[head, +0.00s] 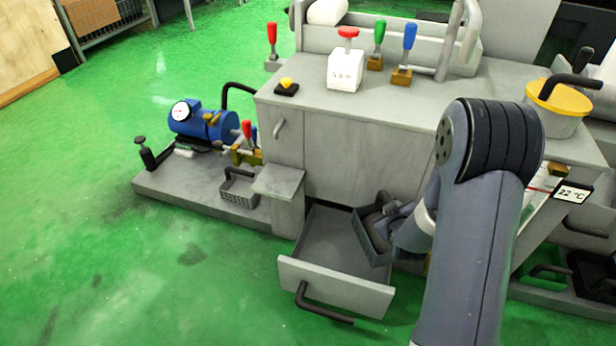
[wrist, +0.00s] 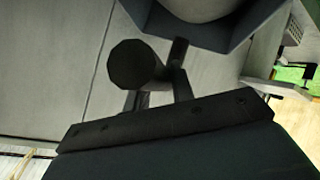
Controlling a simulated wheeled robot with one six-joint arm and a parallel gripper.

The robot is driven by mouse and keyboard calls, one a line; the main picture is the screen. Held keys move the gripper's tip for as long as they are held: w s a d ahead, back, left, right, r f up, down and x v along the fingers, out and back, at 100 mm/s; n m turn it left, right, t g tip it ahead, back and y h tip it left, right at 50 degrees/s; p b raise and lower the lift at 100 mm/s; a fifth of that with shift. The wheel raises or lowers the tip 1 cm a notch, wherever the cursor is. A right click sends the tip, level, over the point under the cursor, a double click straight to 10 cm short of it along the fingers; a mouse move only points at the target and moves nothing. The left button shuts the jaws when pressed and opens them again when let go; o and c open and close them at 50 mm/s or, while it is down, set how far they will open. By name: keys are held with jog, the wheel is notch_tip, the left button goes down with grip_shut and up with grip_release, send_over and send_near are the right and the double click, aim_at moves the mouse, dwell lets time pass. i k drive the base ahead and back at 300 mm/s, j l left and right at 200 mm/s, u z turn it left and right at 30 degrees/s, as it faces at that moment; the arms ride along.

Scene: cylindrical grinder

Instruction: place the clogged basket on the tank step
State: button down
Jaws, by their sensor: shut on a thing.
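My gripper (head: 384,214) is low in front of the grey cabinet, beside the open drawer. It is shut on the dark handle (wrist: 136,66) of a blue-grey basket, the clogged basket (head: 371,243), and holds it tilted near the drawer's right side. In the wrist view a wall of this basket (wrist: 226,42) shows at the top, with a rounded grey mass inside. My arm hides part of the basket in the head view. A small grey ledge (head: 278,181), which looks like the tank step, juts out left of the drawer, with its top bare.
The open drawer (head: 335,285) looks empty. A perforated basket (head: 239,191) stands on the low platform (head: 165,190) near a blue pump (head: 203,124). Colored-handled tools and a white block (head: 345,70) stand on the cabinet top. The green floor at left is clear.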

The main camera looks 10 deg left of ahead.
aim_at(183, 177)
jog(key=u, duration=2.2)
jog(key=i+j+u, duration=0.1)
jog(key=i+u, duration=0.35)
jog(key=i, duration=0.25)
jog(key=i+z, duration=0.25)
jog(key=i, duration=0.3)
jog(key=i+j+z, duration=0.2)
jog(key=i, duration=0.3)
jog(key=i+l+z, duration=0.15)
jog(key=z, duration=0.25)
jog(key=i+z, duration=0.95)
jog(key=z, duration=0.2)
jog(key=i+l+z, duration=0.1)
jog(key=z, duration=0.25)
jog(key=i+l, duration=0.15)
jog(key=i, duration=0.2)
